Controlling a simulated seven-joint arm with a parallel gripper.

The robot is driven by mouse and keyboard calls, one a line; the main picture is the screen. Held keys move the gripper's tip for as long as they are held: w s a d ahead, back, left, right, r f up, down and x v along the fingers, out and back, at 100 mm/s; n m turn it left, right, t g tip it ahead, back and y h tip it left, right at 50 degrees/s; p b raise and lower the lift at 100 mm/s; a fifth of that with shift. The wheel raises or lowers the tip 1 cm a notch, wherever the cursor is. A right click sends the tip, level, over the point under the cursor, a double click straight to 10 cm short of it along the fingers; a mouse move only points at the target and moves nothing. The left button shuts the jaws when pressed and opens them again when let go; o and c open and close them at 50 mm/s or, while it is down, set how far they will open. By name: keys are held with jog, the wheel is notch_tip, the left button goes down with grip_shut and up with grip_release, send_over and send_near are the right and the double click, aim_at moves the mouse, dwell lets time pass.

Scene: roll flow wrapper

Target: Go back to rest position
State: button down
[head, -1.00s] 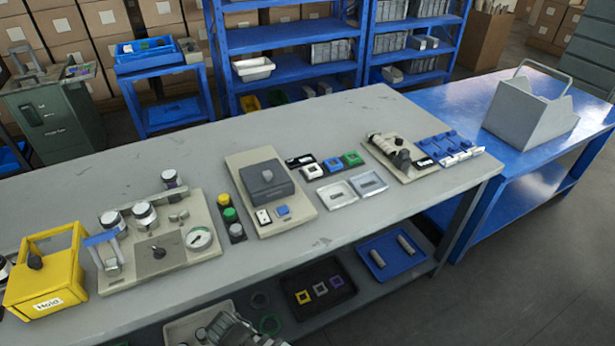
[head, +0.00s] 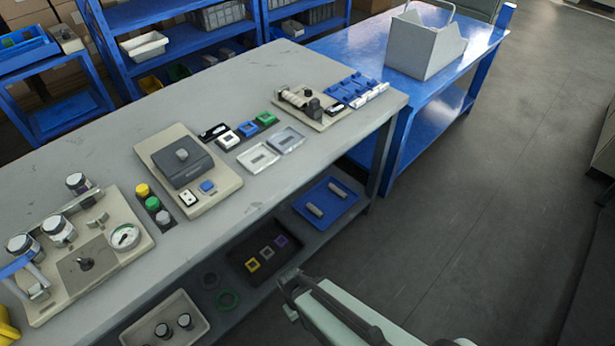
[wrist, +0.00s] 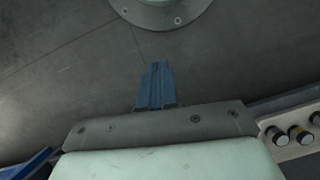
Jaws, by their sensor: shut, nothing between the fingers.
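My gripper (wrist: 156,85) shows in the wrist view with its two blue-grey fingers together and nothing between them. It points over bare grey floor and touches nothing. In the head view, part of my pale arm reaches in from the bottom edge, in front of the workbench (head: 245,85) and its lower shelf. The fingertips cannot be made out there. The roller device (head: 312,108) stands at the bench's far right end, beside blue holders (head: 357,88). A dark grey box on a beige base (head: 185,165) stands mid-bench.
The lower shelf holds a blue tray (head: 340,207) with two grey cylinders, a black tray (head: 238,262) with coloured square frames, and a pale bin (head: 145,336) with knobs. A blue table (head: 475,48) bears a grey handled case (head: 425,45).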

jog(key=s+d+f+m+g+y, duration=0.1)
jog(key=s+d+f+m, duration=0.1)
jog(key=d, duration=0.6)
jog(key=s+d+f+m+g+y, duration=0.1)
jog(key=s+d+f+m+g, duration=0.1)
jog(key=d, duration=0.7)
jog(key=shift+s+d+f+m+y, duration=0.25)
jog(key=shift+s+m, duration=0.35)
jog(key=shift+m, duration=0.8)
